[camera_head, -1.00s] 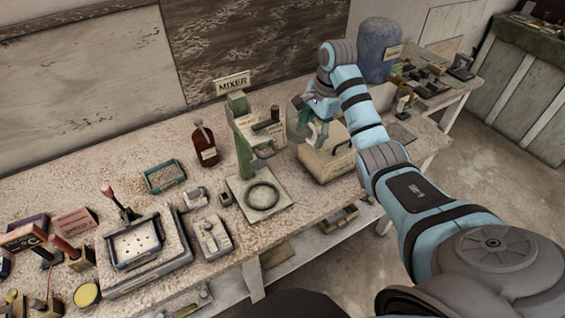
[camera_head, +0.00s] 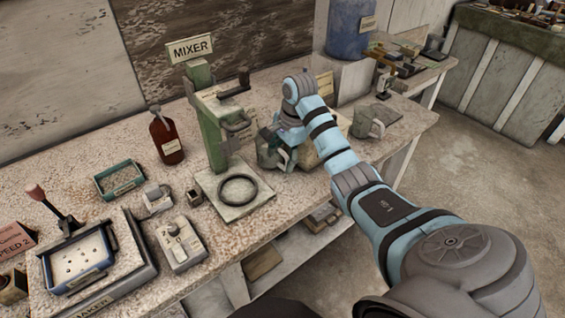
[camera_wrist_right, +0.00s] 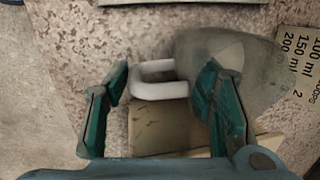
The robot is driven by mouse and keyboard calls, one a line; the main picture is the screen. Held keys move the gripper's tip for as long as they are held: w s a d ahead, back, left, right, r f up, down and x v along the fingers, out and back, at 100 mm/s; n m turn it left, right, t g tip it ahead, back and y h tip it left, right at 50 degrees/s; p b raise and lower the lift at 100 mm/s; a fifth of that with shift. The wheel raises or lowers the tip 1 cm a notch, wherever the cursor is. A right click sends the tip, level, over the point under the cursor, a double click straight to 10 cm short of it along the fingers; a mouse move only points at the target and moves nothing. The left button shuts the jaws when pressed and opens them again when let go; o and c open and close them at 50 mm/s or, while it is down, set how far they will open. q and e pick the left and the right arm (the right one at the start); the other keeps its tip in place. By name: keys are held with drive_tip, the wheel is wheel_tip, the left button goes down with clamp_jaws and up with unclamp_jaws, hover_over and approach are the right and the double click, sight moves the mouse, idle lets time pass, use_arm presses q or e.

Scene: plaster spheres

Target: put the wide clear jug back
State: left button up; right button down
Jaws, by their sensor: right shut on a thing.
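The wide clear jug (camera_wrist_right: 245,62) shows in the right wrist view as a see-through round body with a pale, squared handle (camera_wrist_right: 160,80). The handle lies between the fingers of my right gripper (camera_wrist_right: 163,78), and the body is behind and beside the right finger. My right gripper (camera_head: 279,150) is shut on the jug. In the head view it is just right of the green mixer (camera_head: 212,125), over the bench, and it hides much of the jug. I cannot tell whether the jug touches the bench. My left gripper is not in view.
A greenish mug (camera_head: 368,122) stands right of my arm near the bench end. A brown bottle (camera_head: 166,138), a green tray (camera_head: 119,179) and a shaker (camera_head: 82,257) are on the left. A blue barrel (camera_head: 350,30) stands at the back. A volume card (camera_wrist_right: 300,62) lies beside the jug.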

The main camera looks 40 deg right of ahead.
drive_tip(key=shift+s+f, duration=0.15)
drive_tip(key=shift+f, duration=0.2)
drive_tip(key=shift+f, duration=0.25)
drive_tip(key=c, duration=0.7)
unclamp_jaws()
drive_tip(key=shift+r, duration=0.1)
drive_tip(key=r+p, duration=0.1)
drive_tip(key=r, duration=0.1)
drive_tip(key=r+p, duration=0.1)
drive_tip(key=r, duration=0.1)
drive_tip(key=s+r+p, duration=0.1)
drive_tip(key=r, duration=0.2)
drive_tip(key=shift+d, duration=0.25)
drive_tip(key=r+p, duration=0.2)
drive_tip(key=s+r+p, duration=0.1)
drive_tip(key=r+p, duration=0.2)
drive_tip(key=shift+s+d+r, duration=0.1)
drive_tip(key=shift+d, duration=0.05)
